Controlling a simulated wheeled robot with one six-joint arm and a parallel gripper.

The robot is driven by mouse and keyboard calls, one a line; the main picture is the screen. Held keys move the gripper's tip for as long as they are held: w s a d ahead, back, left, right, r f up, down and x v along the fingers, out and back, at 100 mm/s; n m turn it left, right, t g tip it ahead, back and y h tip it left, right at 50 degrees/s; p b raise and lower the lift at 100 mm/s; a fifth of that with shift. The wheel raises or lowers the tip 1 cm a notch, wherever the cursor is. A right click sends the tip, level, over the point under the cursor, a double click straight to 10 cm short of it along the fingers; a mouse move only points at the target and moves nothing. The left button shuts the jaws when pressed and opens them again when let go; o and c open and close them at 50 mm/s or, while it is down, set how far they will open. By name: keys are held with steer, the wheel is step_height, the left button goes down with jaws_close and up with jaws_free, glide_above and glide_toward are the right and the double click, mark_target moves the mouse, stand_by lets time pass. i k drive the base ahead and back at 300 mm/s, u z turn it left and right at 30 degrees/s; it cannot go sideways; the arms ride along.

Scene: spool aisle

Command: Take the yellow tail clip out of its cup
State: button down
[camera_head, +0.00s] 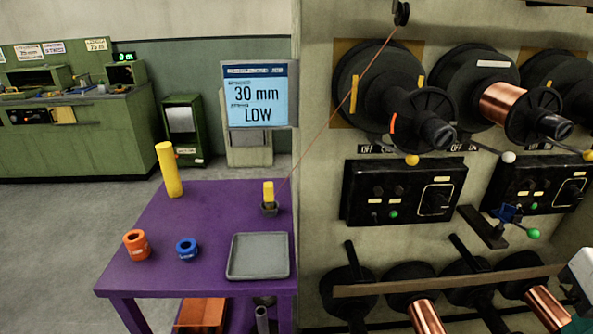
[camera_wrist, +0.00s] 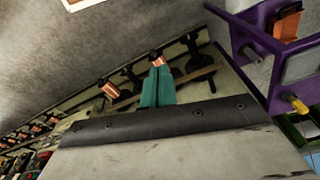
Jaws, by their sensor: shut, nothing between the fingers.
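The yellow tail clip (camera_head: 268,190) stands upright in a small dark cup (camera_head: 269,210) near the right edge of the purple table (camera_head: 205,215). A thin reddish wire runs from beside the clip up to a small guide on the wall. In the wrist view a yellow piece (camera_wrist: 294,103), which looks like the clip, shows at the right by the purple table (camera_wrist: 250,68). My gripper (camera_wrist: 158,68) has its teal fingers together with nothing between them, well away from the clip. In the head view only part of my arm shows at the lower right edge.
A wall with spools (camera_head: 385,90) and control boxes (camera_head: 404,193) rises at right. A screen (camera_head: 259,95) stands behind the table.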

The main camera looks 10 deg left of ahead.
mark_target(268, 187)
steer(key=z, duration=3.05)
steer(key=k, duration=1.65)
steer(key=u, duration=1.9)
